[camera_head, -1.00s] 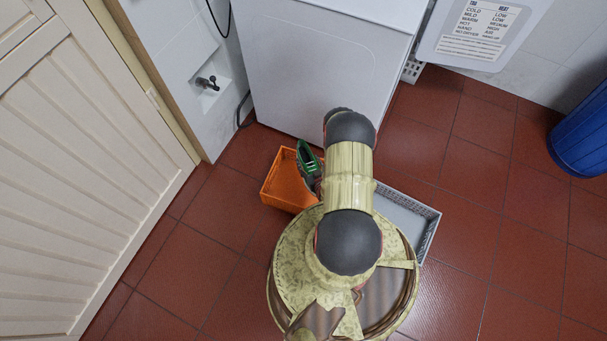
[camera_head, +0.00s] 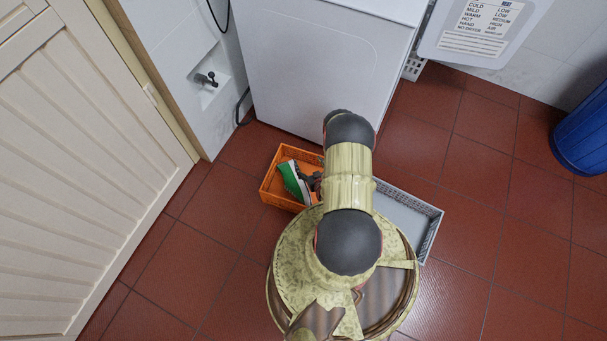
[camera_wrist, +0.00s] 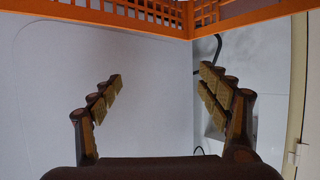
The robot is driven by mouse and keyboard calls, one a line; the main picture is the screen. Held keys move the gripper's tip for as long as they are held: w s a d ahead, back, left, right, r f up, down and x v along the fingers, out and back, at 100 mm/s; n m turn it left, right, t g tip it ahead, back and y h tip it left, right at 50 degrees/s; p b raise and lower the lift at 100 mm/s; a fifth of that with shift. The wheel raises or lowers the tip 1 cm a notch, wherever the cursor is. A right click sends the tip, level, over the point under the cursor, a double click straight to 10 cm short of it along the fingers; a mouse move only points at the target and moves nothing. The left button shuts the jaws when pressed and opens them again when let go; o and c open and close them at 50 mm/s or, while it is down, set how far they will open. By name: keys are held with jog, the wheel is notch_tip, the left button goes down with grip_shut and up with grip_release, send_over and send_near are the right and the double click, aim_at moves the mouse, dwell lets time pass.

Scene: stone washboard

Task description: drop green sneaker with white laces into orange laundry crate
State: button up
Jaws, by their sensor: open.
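The orange laundry crate (camera_head: 270,184) stands on the floor in front of the white machine, left of my arm. The green sneaker (camera_head: 290,182) lies inside it, with a white sole; its laces are too small to make out and part of it is hidden by my arm. My gripper (camera_head: 316,182) is mostly hidden behind my arm in the head view, at the crate's right side by the sneaker. In the wrist view my gripper (camera_wrist: 158,98) has its fingers wide apart with nothing between them. The crate's orange lattice wall (camera_wrist: 130,16) crosses the top of that view.
A grey crate (camera_head: 432,232) stands on the floor right of my arm. The white machine (camera_head: 315,70) is close behind the orange crate. A blue bin (camera_head: 582,135) stands at the far right. A panelled door (camera_head: 80,180) is at left.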

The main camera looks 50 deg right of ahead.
jog(key=v, duration=0.7)
jog(key=shift+s, duration=0.2)
jog(key=shift+a, duration=0.1)
dwell(0.4)
